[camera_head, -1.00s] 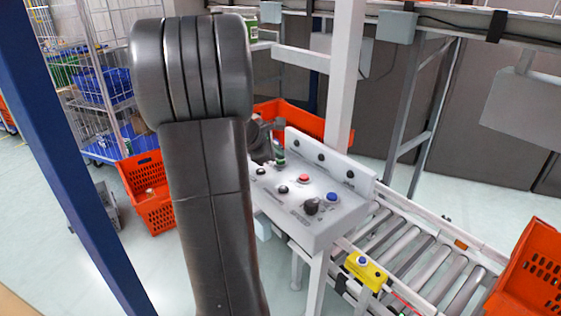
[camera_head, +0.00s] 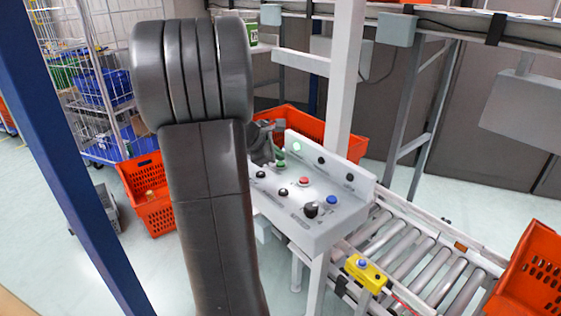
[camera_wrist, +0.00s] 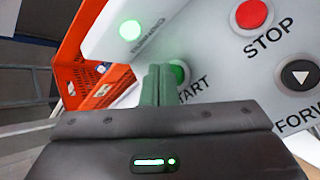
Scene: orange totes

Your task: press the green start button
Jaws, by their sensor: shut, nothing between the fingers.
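The green start button (camera_wrist: 180,72) shows in the wrist view on the pale control panel (camera_wrist: 225,70), beside the letters "START". My gripper (camera_wrist: 160,84) is shut and empty, its green fingers together in front of the button and hiding part of it. The fingertips are at the button, but I cannot tell whether they touch it. In the head view, my gripper (camera_head: 280,160) is at the far left end of the control panel (camera_head: 330,232), and the button cannot be made out there. A round lamp (camera_wrist: 130,29) on the panel's upright face glows green; it also shows in the head view (camera_head: 297,146).
An orange tote (camera_head: 295,122) stands behind the panel. A yellow box (camera_head: 366,273) with a blue button sits beside the roller conveyor (camera_head: 415,265).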

